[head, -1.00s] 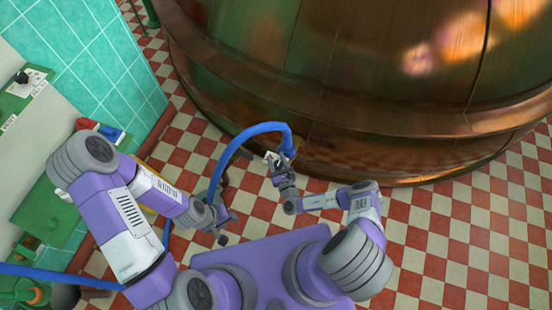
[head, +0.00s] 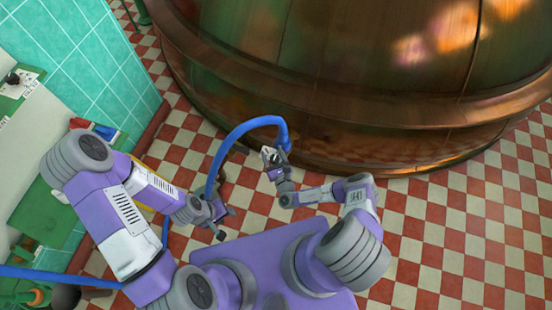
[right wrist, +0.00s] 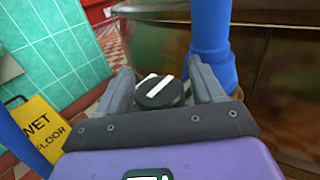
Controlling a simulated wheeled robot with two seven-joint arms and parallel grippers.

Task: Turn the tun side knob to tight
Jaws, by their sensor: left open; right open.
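The tun (head: 330,85) is the large copper vessel at the top of the head view. A dark round knob (right wrist: 158,93) with a white bar across its top shows in the right wrist view. It sits between the two fingers of my right gripper (right wrist: 160,76), which is open. I cannot tell whether the fingers touch it. In the head view my right gripper (head: 270,156) is by the blue hose's end, at the tun's lower edge; the knob is not clear there. My left gripper (head: 220,217) is open and empty, away from the tun.
A blue hose (head: 228,139) arches beside my right gripper; it stands close right of the fingers in the wrist view (right wrist: 209,35). A yellow wet-floor sign (right wrist: 38,128) is at the left. Checkered floor (head: 450,230) is clear on the right. Green-tiled wall (head: 85,50) at left.

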